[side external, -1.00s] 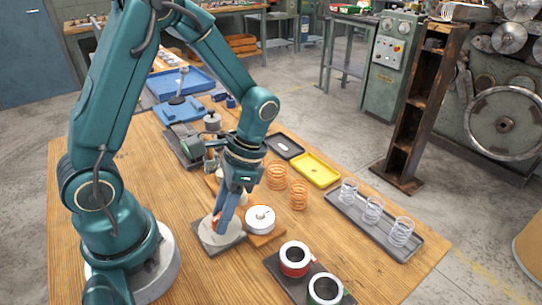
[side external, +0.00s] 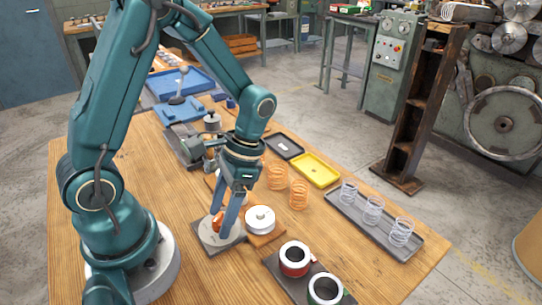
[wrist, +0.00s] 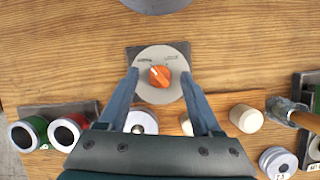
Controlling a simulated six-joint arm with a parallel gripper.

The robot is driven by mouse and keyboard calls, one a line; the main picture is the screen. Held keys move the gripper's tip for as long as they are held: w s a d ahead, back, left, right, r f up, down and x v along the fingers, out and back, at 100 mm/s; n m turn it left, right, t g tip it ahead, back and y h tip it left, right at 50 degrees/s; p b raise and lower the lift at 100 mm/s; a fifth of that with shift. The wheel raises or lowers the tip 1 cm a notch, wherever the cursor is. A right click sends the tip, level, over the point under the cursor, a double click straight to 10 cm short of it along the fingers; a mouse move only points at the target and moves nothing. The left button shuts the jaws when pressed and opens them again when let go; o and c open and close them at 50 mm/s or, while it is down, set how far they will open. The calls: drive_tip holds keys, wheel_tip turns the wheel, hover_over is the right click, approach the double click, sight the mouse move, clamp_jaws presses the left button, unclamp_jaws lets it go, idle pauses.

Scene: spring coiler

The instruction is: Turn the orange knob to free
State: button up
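The orange knob (wrist: 160,76) sits in the middle of a round pale grey dial (wrist: 160,55) on a dark square base. A white pointer mark on the knob aims at the upper left in the wrist view, toward the left of two small labels that I cannot read. My gripper (wrist: 159,74) is open, pointing down, with one finger on each side of the knob. Gaps show between the fingers and the knob. In the side view the knob (side external: 217,221) shows partly behind my gripper's fingers.
A white round piece (side external: 260,218) on a wooden block stands close right of the dial. Red (side external: 294,259) and green (side external: 325,288) ringed spools stand in front. Orange coil springs (side external: 299,194), a yellow tray (side external: 315,170) and a grey tray of clear springs (side external: 373,212) lie further right.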

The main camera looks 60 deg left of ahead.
sight(222, 215)
drive_tip(key=shift+v, duration=2.6)
drive_tip(key=shift+r, duration=0.15)
drive_tip(key=s+d+r+n+t, duration=0.2)
drive_tip(key=d+r+t, duration=0.1)
drive_tip(key=r+t, duration=0.5)
drive_tip(key=shift+s+r+t, duration=0.35)
drive_tip(key=shift+r+t, duration=0.05)
drive_tip(key=shift+t, duration=0.7)
